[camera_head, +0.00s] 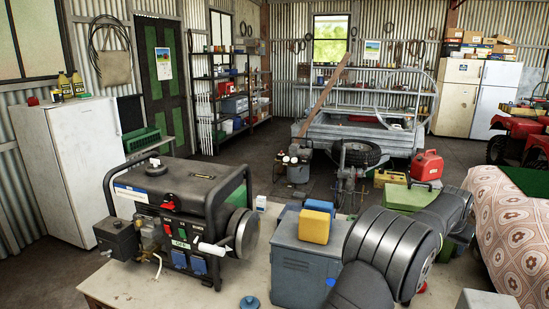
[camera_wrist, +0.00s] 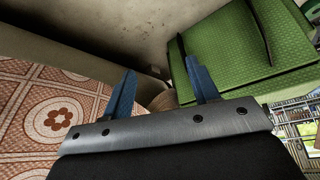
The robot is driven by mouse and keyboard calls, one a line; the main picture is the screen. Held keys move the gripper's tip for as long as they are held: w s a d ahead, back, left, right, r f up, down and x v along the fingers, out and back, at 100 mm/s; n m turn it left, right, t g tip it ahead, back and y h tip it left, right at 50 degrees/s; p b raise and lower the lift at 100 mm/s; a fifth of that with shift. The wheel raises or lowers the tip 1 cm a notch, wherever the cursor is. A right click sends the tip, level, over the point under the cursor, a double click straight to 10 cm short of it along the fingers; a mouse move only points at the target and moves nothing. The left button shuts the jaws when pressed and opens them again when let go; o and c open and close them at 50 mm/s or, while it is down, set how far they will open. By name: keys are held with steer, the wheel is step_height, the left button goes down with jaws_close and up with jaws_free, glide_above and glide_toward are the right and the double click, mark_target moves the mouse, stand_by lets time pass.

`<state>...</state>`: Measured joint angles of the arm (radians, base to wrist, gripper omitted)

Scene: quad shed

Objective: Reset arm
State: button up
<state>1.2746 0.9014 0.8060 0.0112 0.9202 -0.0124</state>
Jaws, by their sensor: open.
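My gripper (camera_wrist: 159,64) shows in the wrist view as two blue fingers standing well apart on a grey metal bar. Nothing is visible between the fingers. In the wrist view, a flower-patterned cloth (camera_wrist: 52,120) lies to the left of the fingers and a green quilted surface (camera_wrist: 235,50) to the right. In the head view, my dark grey arm fills the lower right above the table, and the gripper's fingers cannot be made out there.
A generator (camera_head: 180,210) stands on the table (camera_head: 135,288). A grey metal box (camera_head: 302,262) with a yellow block (camera_head: 315,226) on top stands close beside my arm. A patterned cloth (camera_head: 500,215) covers a surface at the right. A red can (camera_head: 426,166) stands behind.

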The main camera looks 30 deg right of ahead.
steer(key=shift+w+d+f, duration=0.25)
steer(key=shift+d, duration=0.3)
steer(key=shift+w+d+f, duration=0.2)
steer(key=shift+w+d, duration=0.1)
steer(key=shift+d, duration=0.3)
steer(key=shift+w+d+f, duration=0.25)
steer(key=shift+d, duration=0.3)
